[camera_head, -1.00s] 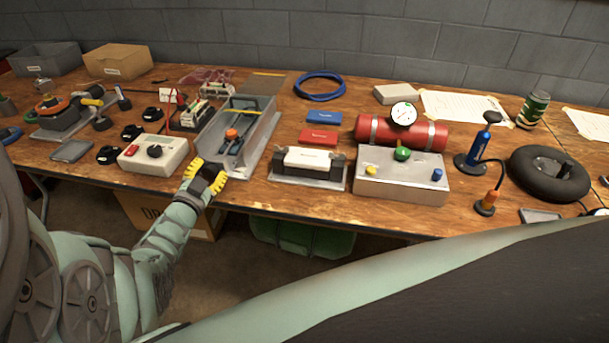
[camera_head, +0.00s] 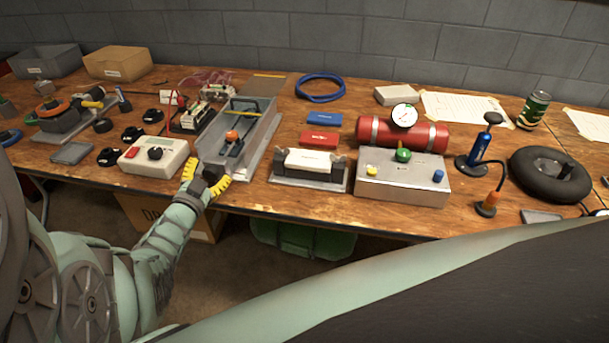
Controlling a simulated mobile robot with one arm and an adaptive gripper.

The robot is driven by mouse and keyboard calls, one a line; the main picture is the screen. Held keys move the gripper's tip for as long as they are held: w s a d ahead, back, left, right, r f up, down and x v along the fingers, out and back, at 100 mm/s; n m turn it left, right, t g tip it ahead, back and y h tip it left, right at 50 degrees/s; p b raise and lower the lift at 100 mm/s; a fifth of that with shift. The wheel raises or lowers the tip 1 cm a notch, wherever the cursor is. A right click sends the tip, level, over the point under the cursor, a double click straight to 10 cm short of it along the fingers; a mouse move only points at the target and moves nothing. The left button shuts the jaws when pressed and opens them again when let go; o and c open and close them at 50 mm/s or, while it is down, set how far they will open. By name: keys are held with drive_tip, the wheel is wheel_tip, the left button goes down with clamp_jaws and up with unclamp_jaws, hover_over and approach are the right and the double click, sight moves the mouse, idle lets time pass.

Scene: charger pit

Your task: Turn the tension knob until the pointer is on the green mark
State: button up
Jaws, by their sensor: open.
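My gripper (camera_head: 206,175) is open and empty, with yellow fingertips spread apart. It is at the table's front edge, by the near left corner of a grey metal tray (camera_head: 268,130). In the tray is an orange knob (camera_head: 231,136) on a dark mechanism; the gripper is in front of it and apart from it. A white box (camera_head: 139,162) with a black knob (camera_head: 155,153) and a red button stands left of the gripper. I cannot tell which knob is the tension knob. No pointer or green mark can be made out on either.
A white block in a clamp stand (camera_head: 307,182) and a grey control box (camera_head: 414,190) with a green knob stand to the right. Behind are a red cylinder with a gauge (camera_head: 404,115) and a blue hose coil (camera_head: 320,86). Electronics (camera_head: 211,117) stand left of the tray.

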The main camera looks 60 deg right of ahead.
drive_tip(key=shift+s+f, duration=0.15)
drive_tip(key=shift+s, duration=0.05)
drive_tip(key=shift+s+n+p, duration=0.1)
drive_tip(key=shift+n+p, duration=0.4)
drive_tip(key=shift+n, duration=2)
